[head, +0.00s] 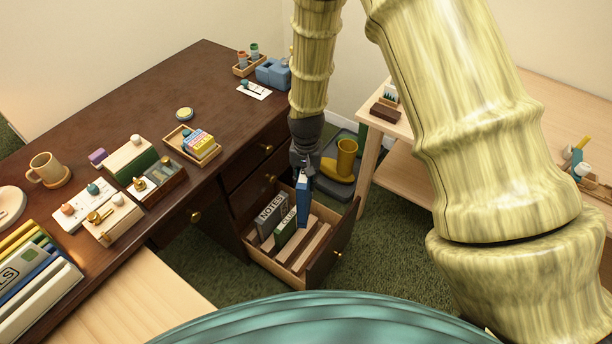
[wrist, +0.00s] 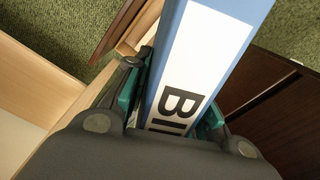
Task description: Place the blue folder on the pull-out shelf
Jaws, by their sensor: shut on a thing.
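The blue folder (head: 303,203) hangs from my gripper (head: 303,172) over the open lower drawer in the head view. In the wrist view my gripper (wrist: 168,108) is shut on the blue folder (wrist: 262,12), a finger on each side. Its white label with large black letters is partly hidden by the gripper body. The folder's lower end is close to the drawer's front; I cannot tell whether it is clear of the dividers. A pale wood board, which looks like the pull-out shelf (head: 150,290), projects from the desk at bottom left and its visible part is bare.
The open drawer (head: 268,262) holds a grey folder (head: 270,216), a green folder (head: 286,231) and wooden dividers. The dark desk (head: 150,95) carries several small items and a row of binders (head: 35,275). Yellow boots (head: 343,160) and a pale table (head: 390,125) stand beyond.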

